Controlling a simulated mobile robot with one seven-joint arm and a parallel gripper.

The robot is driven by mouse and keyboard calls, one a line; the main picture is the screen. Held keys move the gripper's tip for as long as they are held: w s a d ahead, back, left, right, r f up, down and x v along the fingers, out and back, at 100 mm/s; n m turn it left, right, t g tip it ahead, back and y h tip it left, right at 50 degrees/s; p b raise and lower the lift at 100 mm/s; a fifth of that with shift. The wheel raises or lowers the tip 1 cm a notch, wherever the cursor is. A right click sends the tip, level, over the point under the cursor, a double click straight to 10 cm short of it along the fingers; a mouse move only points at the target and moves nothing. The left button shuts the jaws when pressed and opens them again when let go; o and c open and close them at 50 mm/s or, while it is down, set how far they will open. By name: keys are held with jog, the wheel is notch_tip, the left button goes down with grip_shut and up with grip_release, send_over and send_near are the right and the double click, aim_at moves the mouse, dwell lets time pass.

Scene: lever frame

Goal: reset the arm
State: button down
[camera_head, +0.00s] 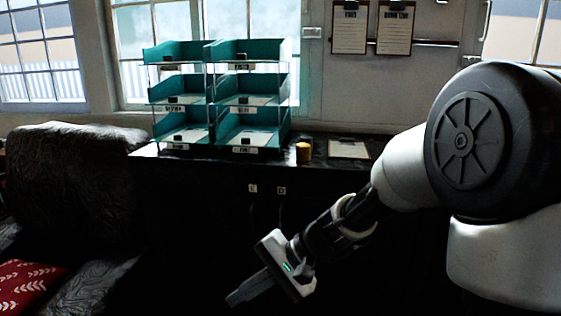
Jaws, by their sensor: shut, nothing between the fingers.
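My arm (400,185) reaches in from the right edge and slopes down to the left. My gripper (236,301) hangs low at the bottom middle, in front of a dark cabinet, pointing down and left. Its fingers are together with nothing between them. It appears to touch nothing. No lever stands out in this view.
Two clipboards hang on the wall (350,27). A dark furry armchair (75,180) with a red patterned cloth (22,284) stands at left.

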jog(key=s+d+r+n+t+h, duration=0.25)
jog(key=s+d+r+h, duration=0.35)
jog(key=d, duration=0.5)
jog(key=s+d+r+n+t+h, duration=0.2)
jog(key=s+d+r+t+h, duration=0.2)
jog(key=s+d, duration=0.6)
notch_tip(320, 180, up, 20)
jog(key=w+d+p, duration=0.1)
jog(key=p, duration=1.9)
jog(key=shift+w+r+g, duration=0.25)
jog(key=shift+g, duration=0.1)
